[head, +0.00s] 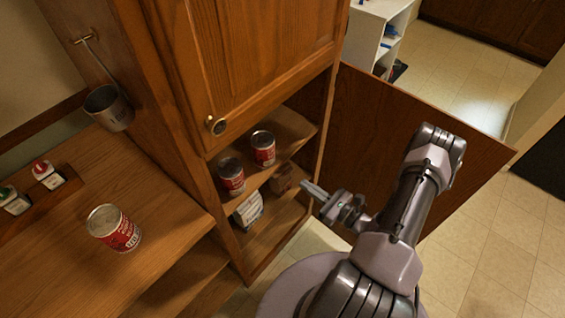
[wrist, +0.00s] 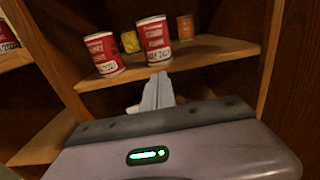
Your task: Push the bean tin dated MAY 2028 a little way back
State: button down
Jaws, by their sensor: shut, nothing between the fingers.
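Two red bean tins stand upright on a cupboard shelf. The left tin (head: 231,175) shows in the wrist view (wrist: 103,53) with a pale date strip too small to read surely. The right tin (head: 263,148) shows in the wrist view (wrist: 154,38); its strip seems to hold a month and a year, but I cannot read it surely. My gripper (head: 308,187) is shut and empty, outside the open cupboard. In the wrist view its fingers (wrist: 157,90) point at the shelf, just below and in front of the right tin, with no contact seen.
A third red tin (head: 113,228) stands on the wooden counter at left. Behind the shelf tins are a yellow item (wrist: 130,41) and an orange can (wrist: 185,27). A white-labelled package (head: 248,209) sits on the lower shelf. The open cupboard door (head: 370,125) stands behind my arm.

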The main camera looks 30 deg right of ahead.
aim_at(272, 163)
jog(key=b+x, duration=0.2)
jog(key=x, duration=0.9)
jog(key=shift+w+a+f+b, duration=0.1)
jog(key=shift+w+b, duration=0.2)
jog(key=b+x, duration=0.1)
jog(key=x, duration=0.6)
jog(key=shift+w+a, duration=0.1)
jog(key=shift+w, duration=0.1)
